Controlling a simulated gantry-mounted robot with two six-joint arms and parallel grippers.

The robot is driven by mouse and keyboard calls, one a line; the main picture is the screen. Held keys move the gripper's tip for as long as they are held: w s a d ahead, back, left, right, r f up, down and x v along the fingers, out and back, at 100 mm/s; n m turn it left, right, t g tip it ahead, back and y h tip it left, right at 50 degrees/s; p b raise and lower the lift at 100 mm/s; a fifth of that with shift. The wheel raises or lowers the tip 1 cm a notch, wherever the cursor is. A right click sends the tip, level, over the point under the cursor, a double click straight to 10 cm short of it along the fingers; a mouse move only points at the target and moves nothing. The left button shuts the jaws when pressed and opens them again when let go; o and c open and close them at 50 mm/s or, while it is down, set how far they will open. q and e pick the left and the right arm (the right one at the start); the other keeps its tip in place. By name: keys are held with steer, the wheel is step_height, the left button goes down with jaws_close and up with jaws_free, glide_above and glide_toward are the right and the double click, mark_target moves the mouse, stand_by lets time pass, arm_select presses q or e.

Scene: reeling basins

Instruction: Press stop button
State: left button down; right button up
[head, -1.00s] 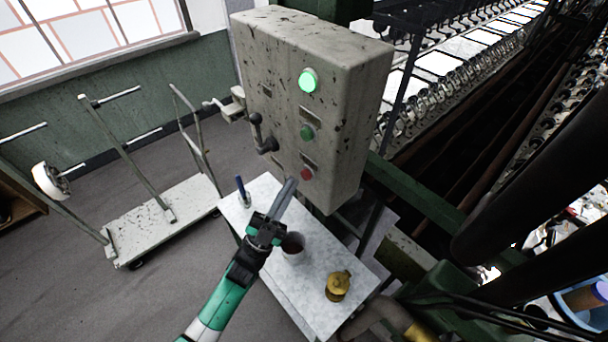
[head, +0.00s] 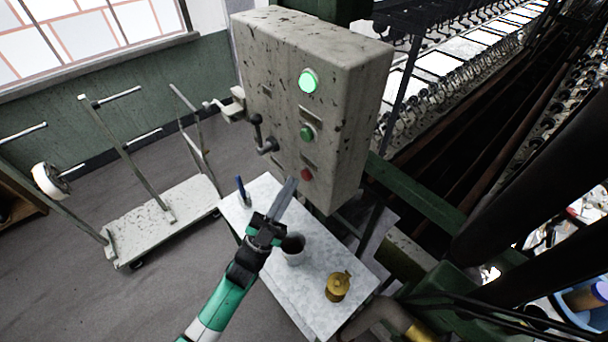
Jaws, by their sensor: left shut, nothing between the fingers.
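The red button (head: 306,174), which I take as the stop button, sits low on the front of the grey control box (head: 345,95). A green button (head: 307,133) is above it, and a lit green lamp (head: 308,81) is higher up. My left gripper (head: 292,182) is shut and empty. In the picture its tips are just left of and slightly below the red button; I see a gap between them and cannot tell the depth. My right gripper is not in view.
A white marble-topped table (head: 318,312) below the box holds a dark-topped cup (head: 293,250), a brass pot (head: 338,287) and a blue-handled item (head: 241,188). A black lever (head: 262,140) juts from the box's front. A cart (head: 160,215) stands left.

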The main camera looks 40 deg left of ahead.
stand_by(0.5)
arm_select(q)
steer(key=shift+w+b, duration=0.4)
steer(key=shift+b, duration=0.1)
steer(key=shift+w+d+b, duration=0.15)
steer(key=shift+w+b, duration=0.3)
stand_by(0.5)
stand_by(0.3)
steer(key=shift+s+p, duration=0.4)
steer(key=shift+s, duration=0.45)
steer(key=shift+a, duration=0.2)
